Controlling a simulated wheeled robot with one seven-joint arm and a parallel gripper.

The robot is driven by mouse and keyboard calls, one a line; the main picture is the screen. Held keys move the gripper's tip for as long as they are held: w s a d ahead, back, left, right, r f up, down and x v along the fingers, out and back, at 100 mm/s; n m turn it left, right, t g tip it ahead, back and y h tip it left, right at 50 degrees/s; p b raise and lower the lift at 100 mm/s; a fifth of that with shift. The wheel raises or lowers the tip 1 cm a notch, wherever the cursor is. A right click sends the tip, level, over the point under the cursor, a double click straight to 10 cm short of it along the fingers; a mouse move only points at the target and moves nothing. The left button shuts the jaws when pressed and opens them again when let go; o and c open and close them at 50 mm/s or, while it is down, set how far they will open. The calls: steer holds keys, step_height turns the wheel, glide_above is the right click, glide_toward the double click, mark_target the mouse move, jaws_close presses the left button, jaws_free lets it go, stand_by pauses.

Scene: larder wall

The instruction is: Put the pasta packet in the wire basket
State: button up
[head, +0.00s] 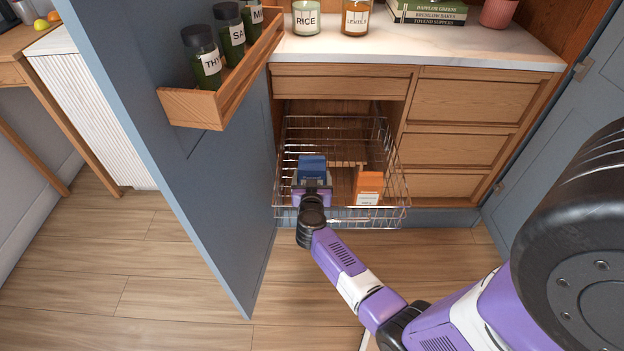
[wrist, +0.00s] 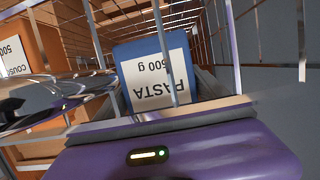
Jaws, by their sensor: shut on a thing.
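The blue pasta packet (head: 312,168) is in my gripper (head: 312,186), which is shut on it. In the head view it shows within the outline of the wire basket (head: 392,214), at its front left. In the wrist view the packet's white label (wrist: 157,80) reads PASTA upside down, with basket wires around it. I cannot tell whether its underside touches the basket floor. My gripper's purple body (wrist: 180,152) fills the bottom of the wrist view.
An orange couscous packet (head: 368,187) stands in the basket to the right; it also shows in the wrist view (wrist: 20,45). The open blue door (head: 200,150) with a spice rack (head: 225,88) is close on the left. Jars and books stand on the counter (head: 420,45).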

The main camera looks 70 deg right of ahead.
steer(key=shift+f, duration=0.3)
steer(key=shift+f, duration=0.25)
steer(key=o, duration=1.9)
steer(key=shift+f, duration=0.15)
steer(key=shift+o, duration=0.2)
steer(key=shift+r, duration=0.55)
steer(key=s+a+r+n+t+y+p, duration=0.1)
steer(key=s+a+r+n+t+y, duration=0.2)
steer(key=s+a+r, duration=0.4)
steer(key=s+a+r+n+t+y+p, duration=0.1)
steer(key=s+a+r+n+t+y, duration=0.2)
steer(key=a, duration=1.8)
steer(key=s+a+r+n+t+y+p, duration=0.2)
steer(key=s+a+r+n+y, duration=0.5)
steer(key=s+a+r, duration=0.5)
step_height(320, 180, up, 4)
steer(key=shift+s+a+r+t, duration=0.25)
steer(key=shift+a+t, duration=0.25)
steer(key=shift+a, duration=0.6)
